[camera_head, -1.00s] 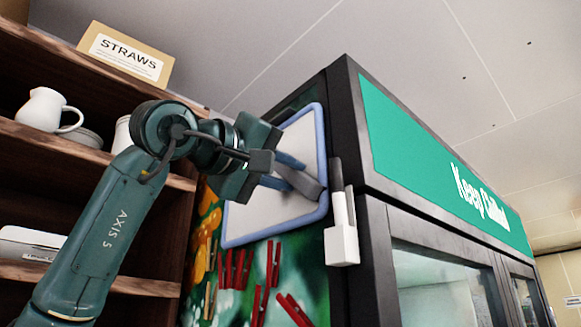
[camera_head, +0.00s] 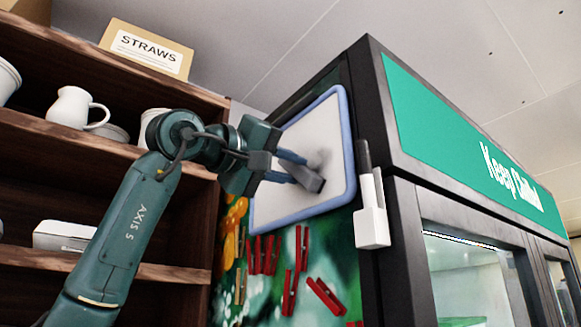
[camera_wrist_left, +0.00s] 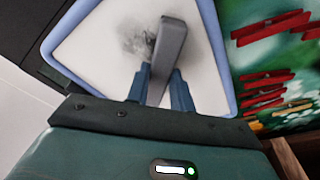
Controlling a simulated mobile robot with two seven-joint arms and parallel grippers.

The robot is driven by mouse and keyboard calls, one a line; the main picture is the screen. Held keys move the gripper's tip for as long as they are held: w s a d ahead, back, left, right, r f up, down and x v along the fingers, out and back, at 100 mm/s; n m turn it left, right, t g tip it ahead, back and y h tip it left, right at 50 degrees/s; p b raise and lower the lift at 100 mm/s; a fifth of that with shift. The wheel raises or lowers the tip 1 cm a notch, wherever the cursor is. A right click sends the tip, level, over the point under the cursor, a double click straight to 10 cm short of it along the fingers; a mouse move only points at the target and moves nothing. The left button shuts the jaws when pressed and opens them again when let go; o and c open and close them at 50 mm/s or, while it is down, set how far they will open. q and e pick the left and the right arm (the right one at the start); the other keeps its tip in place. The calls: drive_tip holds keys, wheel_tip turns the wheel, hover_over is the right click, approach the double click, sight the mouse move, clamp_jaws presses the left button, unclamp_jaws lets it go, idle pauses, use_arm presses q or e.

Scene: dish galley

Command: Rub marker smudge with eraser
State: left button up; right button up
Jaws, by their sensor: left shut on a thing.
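A whiteboard (camera_head: 278,190) with a blue frame hangs on the side of the tall fridge. My left gripper (camera_head: 298,170) is in front of it, shut on a grey eraser (camera_head: 310,181). In the left wrist view the eraser (camera_wrist_left: 171,45) sits between the two blue fingers (camera_wrist_left: 158,85), its far end at the board; whether it touches cannot be told. A dark marker smudge (camera_wrist_left: 134,38) shows on the board just left of the eraser. In the head view the smudge (camera_head: 319,157) shows above the eraser. My right gripper is not in view.
Red clips (camera_head: 289,290) hang on the fridge side below the board. A white holder (camera_head: 371,228) with a marker is on the fridge's front edge. Wooden shelves (camera_head: 150,272) with a white jug (camera_head: 72,108) and a straws box (camera_head: 146,52) stand at left.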

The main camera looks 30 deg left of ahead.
use_arm(q)
drive_tip(key=shift+d+r, duration=0.1)
drive_tip(key=shift+r, duration=0.1)
drive_tip(key=shift+d, duration=0.2)
drive_tip(key=shift+s+d, duration=0.5)
drive_tip(key=shift+d, duration=0.6)
drive_tip(key=shift+s+d, duration=0.45)
drive_tip(key=shift+d, duration=0.6)
drive_tip(key=shift+s+d, duration=0.5)
drive_tip(key=shift+d, duration=0.6)
drive_tip(key=a+v, duration=0.1)
drive_tip(key=v, duration=0.5)
drive_tip(key=shift+r, duration=0.3)
drive_tip(key=v, duration=0.2)
drive_tip(key=shift+s+a+r, duration=0.1)
drive_tip(key=shift+s+a, duration=0.1)
drive_tip(key=shift+s, duration=0.05)
